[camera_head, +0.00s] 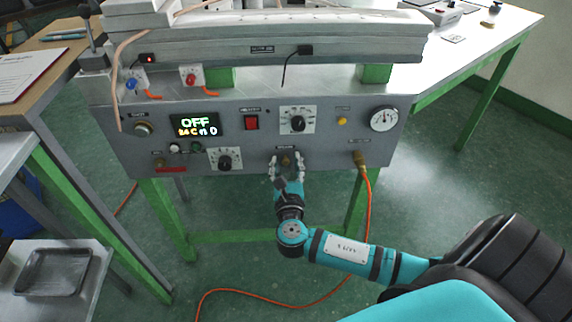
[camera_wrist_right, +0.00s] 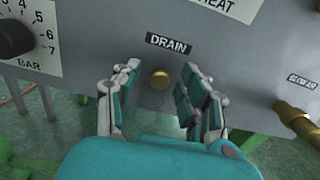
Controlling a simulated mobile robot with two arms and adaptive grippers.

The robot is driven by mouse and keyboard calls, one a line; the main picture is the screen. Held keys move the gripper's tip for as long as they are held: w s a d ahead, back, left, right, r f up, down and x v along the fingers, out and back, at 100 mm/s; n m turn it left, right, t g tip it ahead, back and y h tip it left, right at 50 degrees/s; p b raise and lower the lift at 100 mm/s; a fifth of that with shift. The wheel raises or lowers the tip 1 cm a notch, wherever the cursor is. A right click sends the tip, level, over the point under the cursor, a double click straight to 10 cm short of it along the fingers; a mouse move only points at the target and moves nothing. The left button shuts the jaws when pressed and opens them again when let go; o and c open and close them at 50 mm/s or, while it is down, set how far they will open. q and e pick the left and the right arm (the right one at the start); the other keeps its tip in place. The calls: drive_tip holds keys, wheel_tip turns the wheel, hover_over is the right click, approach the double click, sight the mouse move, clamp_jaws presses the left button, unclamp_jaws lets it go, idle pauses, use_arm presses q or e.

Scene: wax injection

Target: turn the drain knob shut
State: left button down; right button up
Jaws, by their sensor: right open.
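The drain knob is a small round brass knob (camera_wrist_right: 160,79) under the DRAIN label (camera_wrist_right: 169,43) on the grey front panel (camera_head: 255,143). In the head view the knob (camera_head: 286,160) sits low on the panel, right of the middle. My right gripper (camera_wrist_right: 160,90) is open, with one finger on each side of the knob and a gap on both sides. In the head view my right gripper (camera_head: 286,170) reaches up to the panel's lower edge. My left gripper is not in view.
A black BAR dial (camera_wrist_right: 14,38) is left of the knob. A brass fitting (camera_head: 359,158) with an orange hose (camera_head: 368,200) is to the right. A display (camera_head: 195,125) reads OFF. A metal tray (camera_head: 52,272) lies at lower left. The floor below the panel is mostly open.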

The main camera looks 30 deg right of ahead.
clamp_jaws()
